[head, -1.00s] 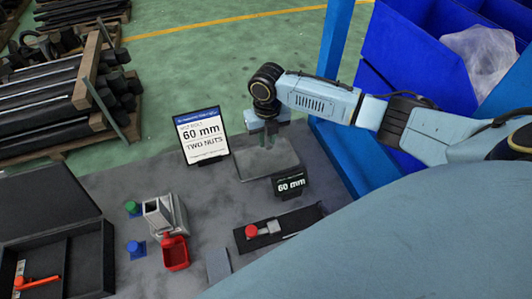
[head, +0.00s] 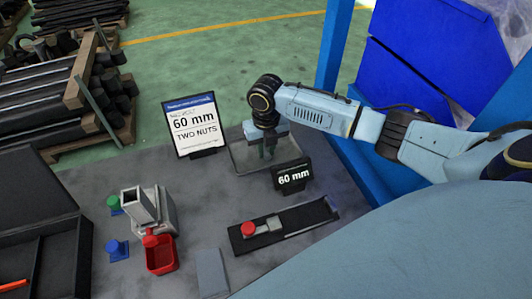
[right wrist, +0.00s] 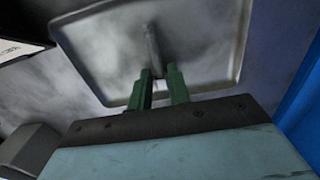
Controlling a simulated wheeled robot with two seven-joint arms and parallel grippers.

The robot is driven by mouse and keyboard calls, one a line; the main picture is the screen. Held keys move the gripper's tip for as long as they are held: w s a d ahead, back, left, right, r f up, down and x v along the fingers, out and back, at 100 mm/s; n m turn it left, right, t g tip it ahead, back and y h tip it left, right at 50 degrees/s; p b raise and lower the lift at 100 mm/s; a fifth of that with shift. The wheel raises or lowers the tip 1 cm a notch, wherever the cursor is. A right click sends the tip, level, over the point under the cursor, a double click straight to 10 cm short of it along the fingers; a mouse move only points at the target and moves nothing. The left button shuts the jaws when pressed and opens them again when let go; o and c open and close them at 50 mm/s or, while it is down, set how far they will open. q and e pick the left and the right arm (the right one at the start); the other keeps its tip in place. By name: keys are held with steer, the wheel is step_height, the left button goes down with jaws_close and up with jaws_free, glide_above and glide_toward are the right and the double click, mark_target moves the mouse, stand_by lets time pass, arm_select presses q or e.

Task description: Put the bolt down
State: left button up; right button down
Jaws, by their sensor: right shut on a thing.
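My right gripper (head: 268,148) points down over a shallow grey metal tray (head: 292,152) on the table. In the right wrist view its green fingers (right wrist: 160,82) are shut on a thin grey bolt (right wrist: 152,46), which reaches out past the fingertips over the tray's floor. The tray's raised rim also shows there (right wrist: 240,45). I cannot tell whether the bolt touches the tray. In the head view the bolt is too small to make out under the gripper. My left gripper is not in view.
A "60 mm, two nuts" sign (head: 195,125) and a small "60 mm" label (head: 293,176) stand beside the tray. A black gauge with a red knob (head: 248,229), a grey block fixture (head: 140,205) and a red bin (head: 160,256) stand nearer. A blue frame (head: 335,50) rises right.

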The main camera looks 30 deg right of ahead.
mark_target(265, 152)
steer(key=shift+r, duration=0.1)
steer(key=c, duration=1.3)
jaws_free()
steer(key=shift+f, duration=0.2)
steer(key=shift+r, duration=0.1)
step_height(265, 152, up, 12)
steer(key=p, duration=1.2)
steer(key=shift+w, duration=0.1)
